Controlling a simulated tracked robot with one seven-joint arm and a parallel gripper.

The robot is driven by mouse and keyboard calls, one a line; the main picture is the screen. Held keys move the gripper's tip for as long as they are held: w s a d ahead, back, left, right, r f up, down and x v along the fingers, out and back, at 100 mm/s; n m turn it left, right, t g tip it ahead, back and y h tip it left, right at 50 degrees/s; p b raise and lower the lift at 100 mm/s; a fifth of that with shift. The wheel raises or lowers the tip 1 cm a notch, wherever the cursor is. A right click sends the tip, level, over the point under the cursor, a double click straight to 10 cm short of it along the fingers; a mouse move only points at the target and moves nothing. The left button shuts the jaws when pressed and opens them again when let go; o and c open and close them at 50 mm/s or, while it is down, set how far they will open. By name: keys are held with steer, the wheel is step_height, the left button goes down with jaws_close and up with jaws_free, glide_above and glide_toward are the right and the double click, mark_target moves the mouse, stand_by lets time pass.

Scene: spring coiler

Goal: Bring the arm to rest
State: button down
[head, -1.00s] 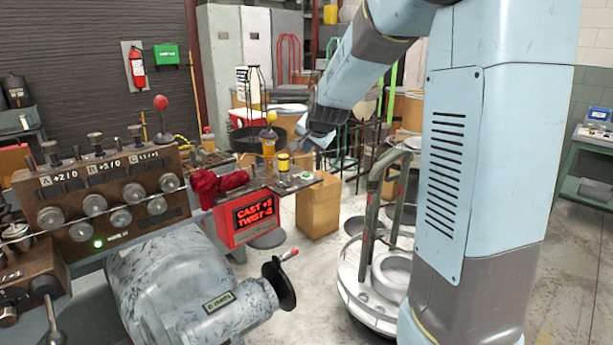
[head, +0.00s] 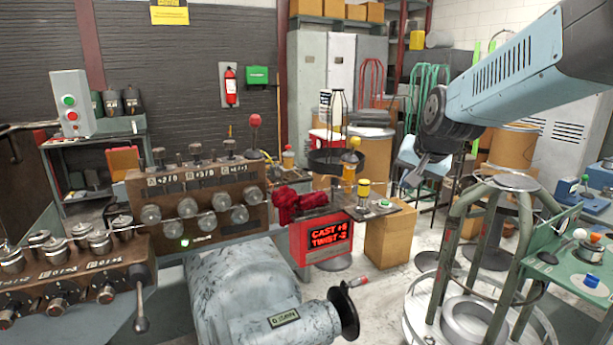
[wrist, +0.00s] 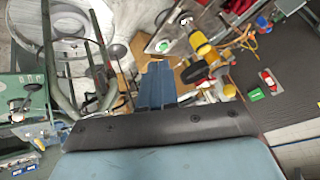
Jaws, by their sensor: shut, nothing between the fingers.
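My gripper (head: 416,173) is at the right of the middle in the head view, at the end of my raised arm, which comes in from the upper right. It points down and to the left and hangs in the air with nothing in it. In the wrist view my gripper (wrist: 157,70) shows as closed blue fingers at the upper middle. It is apart from the red display box (head: 322,238), which reads CAST +6 and TWIST -2, and from the small dark table (head: 396,216) beside it.
The coiler's grey housing (head: 238,285) with a handwheel (head: 343,313) stands in front. A knob panel (head: 150,195) is at left. A round-based green frame (head: 447,235) stands below my arm at right, beside a green bench (head: 585,262).

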steer(key=s+f+n+g, duration=0.1)
steer(key=s+n, duration=0.3)
steer(key=s, duration=1.7)
steer(key=shift+d+f+n+g+h, duration=0.2)
steer(key=shift+n+g+h, duration=0.1)
steer(key=shift+g, duration=0.2)
stand_by(0.4)
